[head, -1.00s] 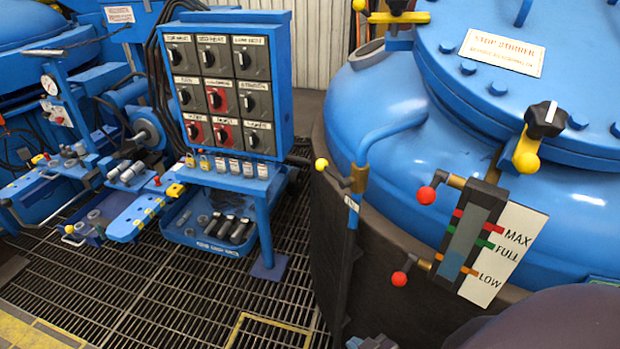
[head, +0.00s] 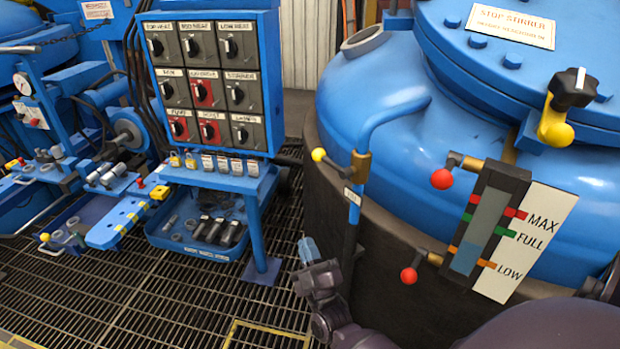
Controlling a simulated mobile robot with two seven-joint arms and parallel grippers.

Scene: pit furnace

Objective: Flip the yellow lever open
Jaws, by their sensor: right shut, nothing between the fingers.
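A short lever with a yellow ball tip (head: 318,154) sits on the brass valve (head: 360,166) of a blue pipe beside the furnace. Its ball points left, away from the pipe. My right gripper (head: 308,249) is below the lever, apart from it, over the floor grating. Its fingers are shut and empty, pointing up. My left gripper is out of view.
The dark furnace wall and blue pipe stand close to the right of the gripper. Red-tipped levers (head: 442,179) flank the level gauge (head: 483,225). A blue switch cabinet (head: 208,82) stands left. Open grating (head: 110,285) lies between.

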